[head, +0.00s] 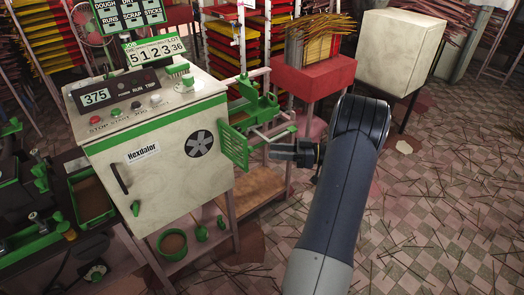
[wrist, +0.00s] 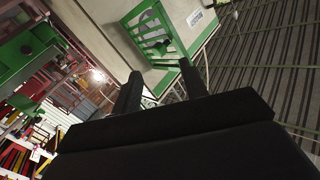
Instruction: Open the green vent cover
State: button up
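The green vent cover (head: 234,147) is a slatted panel at the right edge of the beige cabinet (head: 160,165). In the wrist view the cover (wrist: 153,32) shows at the top centre, with a green part reaching down from it between my fingers. I cannot tell how far it stands from the cabinet side. My gripper (head: 272,152) is just right of the cover, pointing toward it. In the wrist view my gripper (wrist: 160,82) has its two dark fingers apart with the cover beyond them. I see no grip on it.
A green extruder press (head: 250,105) stands behind the cover, close to my gripper. A red block (head: 313,77) with incense sticks stands behind my arm. The tiled floor at right is open, strewn with sticks.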

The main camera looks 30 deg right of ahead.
jog(key=shift+v, duration=1.35)
jog(key=shift+s+a, duration=0.1)
send_near(237, 144)
jog(key=w+a+f, duration=0.2)
jog(key=w+f, duration=0.1)
jog(key=shift+w+r+p, duration=0.1)
jog(key=shift+r+p, duration=0.05)
jog(key=shift+p, duration=0.2)
